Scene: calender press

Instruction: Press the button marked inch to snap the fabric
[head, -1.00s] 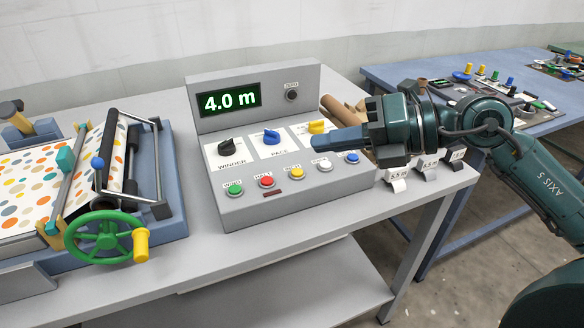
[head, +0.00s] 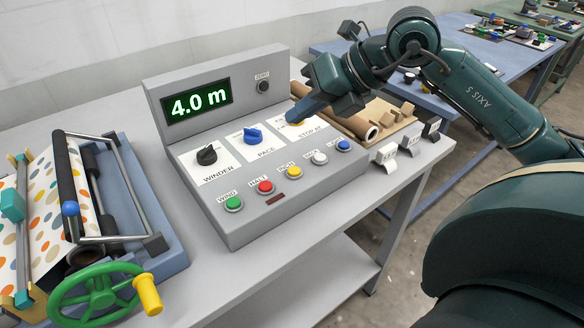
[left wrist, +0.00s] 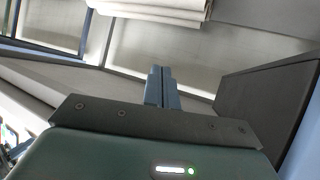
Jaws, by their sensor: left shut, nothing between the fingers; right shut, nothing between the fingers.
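The yellow inch button (head: 289,171) sits on the grey control panel (head: 300,205), between the red halt button (head: 265,187) and a white button (head: 319,158). Nothing covers it. White fabric with coloured dots (head: 42,195) lies on the machine at the left. My right gripper (head: 297,116) is shut and empty, its tips pointing down at the yellow stop-at knob (head: 295,123), behind the inch button. The tips partly hide this knob, and I cannot tell whether they touch it. My left gripper (left wrist: 161,88) is shut and empty in the left wrist view, outside the head view.
The display (head: 197,102) reads 4.0 m. Black (head: 206,155) and blue (head: 253,135) knobs stand left of my right gripper. A green handwheel (head: 100,297) stands at front left.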

